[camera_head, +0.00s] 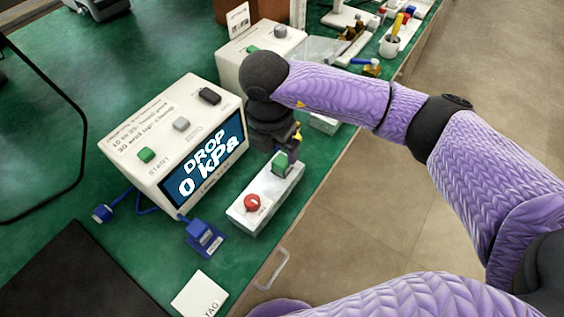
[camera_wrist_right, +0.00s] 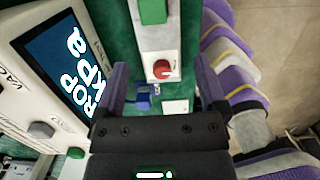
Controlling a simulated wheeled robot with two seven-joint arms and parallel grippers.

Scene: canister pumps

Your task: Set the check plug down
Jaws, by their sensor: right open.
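A blue block-shaped piece (camera_head: 205,238) with a small label lies on the green bench in front of the white DROP meter (camera_head: 150,140). It also shows in the right wrist view (camera_wrist_right: 143,98). I cannot tell for sure whether it is the check plug. My right gripper (camera_head: 291,148) is over the far end of a white button box (camera_head: 240,215), by its green button. In the wrist view the right gripper (camera_wrist_right: 162,72) has its fingers apart and nothing held between them. My left gripper is not in view.
The meter screen reads 0 kPa. A blue hose end (camera_head: 103,213) lies left of the meter, and a white TAG card (camera_head: 199,294) lies in front. A dark mat (camera_head: 75,275) covers the near left. A second white device (camera_head: 262,50) stands behind.

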